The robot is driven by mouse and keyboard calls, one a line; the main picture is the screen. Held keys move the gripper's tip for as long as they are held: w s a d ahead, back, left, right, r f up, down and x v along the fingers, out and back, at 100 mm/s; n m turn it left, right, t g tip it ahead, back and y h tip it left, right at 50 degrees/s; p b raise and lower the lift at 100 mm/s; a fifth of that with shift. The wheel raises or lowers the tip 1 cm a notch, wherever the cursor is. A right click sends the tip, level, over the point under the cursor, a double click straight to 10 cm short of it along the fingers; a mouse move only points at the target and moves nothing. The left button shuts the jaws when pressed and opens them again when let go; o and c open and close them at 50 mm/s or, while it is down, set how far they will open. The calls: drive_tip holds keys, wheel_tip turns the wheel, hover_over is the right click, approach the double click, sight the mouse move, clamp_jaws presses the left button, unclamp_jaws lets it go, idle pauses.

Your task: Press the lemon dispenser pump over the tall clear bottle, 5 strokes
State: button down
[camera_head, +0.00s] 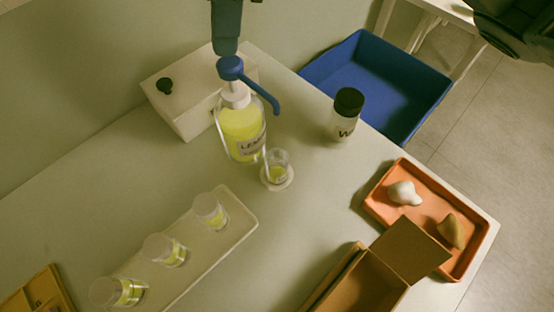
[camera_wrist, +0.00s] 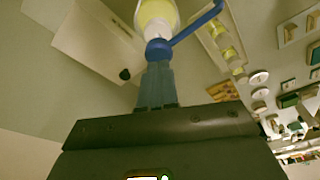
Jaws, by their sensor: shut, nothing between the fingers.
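The lemon dispenser (camera_head: 243,132) is a clear bottle of yellow liquid with a label, a white collar and a blue pump head (camera_head: 230,68). Its blue spout curves right and down, ending above a clear bottle (camera_head: 278,160) with some yellow liquid low in it. That bottle stands on a pale round pad (camera_head: 277,184). My gripper (camera_head: 226,50) is shut and points down right over the pump head, seeming to touch it. In the wrist view my shut fingers (camera_wrist: 158,72) meet the pump head (camera_wrist: 158,50); exact contact is hard to tell.
A white box with a black knob (camera_head: 165,86) stands behind the dispenser. A black-capped bottle (camera_head: 346,115), a blue bin (camera_head: 375,85), an orange tray (camera_head: 474,258) and an open brown box (camera_head: 360,285) are at right. A pale tray (camera_head: 235,232) holds three clear bottles with yellow liquid.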

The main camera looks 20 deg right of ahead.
sight(229, 62)
drive_tip(key=shift+f, duration=0.15)
drive_tip(key=shift+f+b, duration=0.8)
drive_tip(key=shift+f, duration=0.55)
drive_tip(key=shift+r, duration=0.2)
drive_tip(key=shift+r+p, duration=1.3)
drive_tip(key=shift+p, duration=0.05)
drive_tip(key=shift+f, duration=0.25)
